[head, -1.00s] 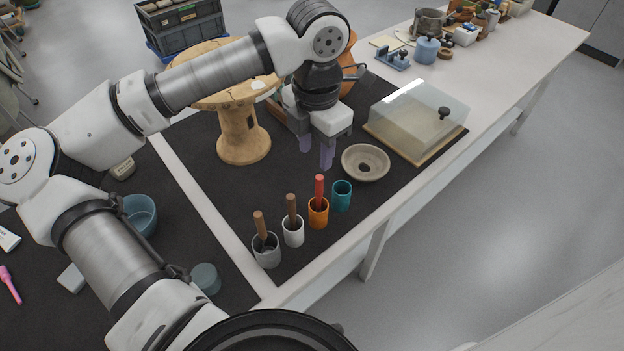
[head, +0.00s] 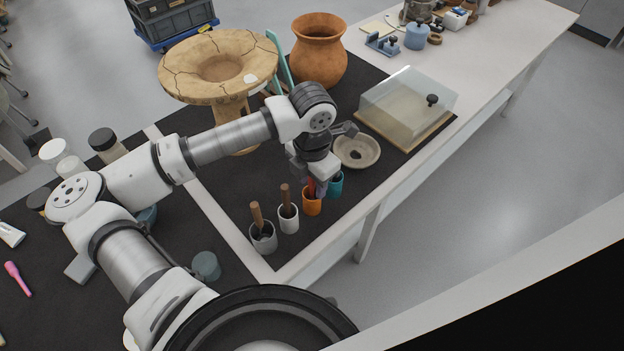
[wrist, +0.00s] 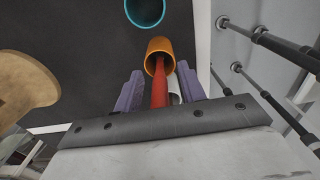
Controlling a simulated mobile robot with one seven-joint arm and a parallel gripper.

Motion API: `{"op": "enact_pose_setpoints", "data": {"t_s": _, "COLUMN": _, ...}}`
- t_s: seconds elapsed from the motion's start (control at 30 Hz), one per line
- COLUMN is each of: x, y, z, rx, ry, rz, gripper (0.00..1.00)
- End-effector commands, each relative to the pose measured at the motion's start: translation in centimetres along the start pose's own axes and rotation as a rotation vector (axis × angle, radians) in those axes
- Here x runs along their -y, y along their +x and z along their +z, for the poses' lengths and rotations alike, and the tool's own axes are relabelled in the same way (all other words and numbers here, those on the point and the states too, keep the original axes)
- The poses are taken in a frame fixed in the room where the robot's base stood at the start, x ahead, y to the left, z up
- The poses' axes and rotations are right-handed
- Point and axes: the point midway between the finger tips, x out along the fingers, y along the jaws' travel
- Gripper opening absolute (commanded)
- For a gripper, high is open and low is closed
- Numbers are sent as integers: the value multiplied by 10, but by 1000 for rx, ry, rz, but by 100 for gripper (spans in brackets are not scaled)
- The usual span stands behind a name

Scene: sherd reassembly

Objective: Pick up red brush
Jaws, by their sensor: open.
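The red brush (wrist: 159,88) stands in an orange cup (wrist: 160,46), its handle up between the fingers in the wrist view. In the head view the orange cup (head: 312,206) is near the table's front edge, and only a small part of the red brush (head: 311,186) shows below my gripper (head: 317,187). In the wrist view my gripper (wrist: 160,92) is open, with one purple finger on each side of the red handle. I cannot tell whether either finger touches it.
A teal cup (head: 336,185) stands right beside the orange cup. A white cup (head: 288,219) and a grey cup (head: 263,238) with brown-handled tools stand to the left. A shallow bowl (head: 357,151) and a clear-covered box (head: 408,105) lie behind.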

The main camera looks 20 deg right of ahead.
Motion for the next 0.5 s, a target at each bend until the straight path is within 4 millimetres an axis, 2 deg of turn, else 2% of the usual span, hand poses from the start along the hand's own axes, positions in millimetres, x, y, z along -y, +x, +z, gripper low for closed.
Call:
{"op": "enact_pose_setpoints", "data": {"t_s": 0.27, "x": 0, "y": 5, "z": 0, "rx": 1, "ry": 0, "rz": 1, "gripper": 40}}
{"op": "enact_pose_setpoints", "data": {"t_s": 0.5, "x": 0, "y": 5, "z": 0, "rx": 1, "ry": 0, "rz": 1, "gripper": 11}}
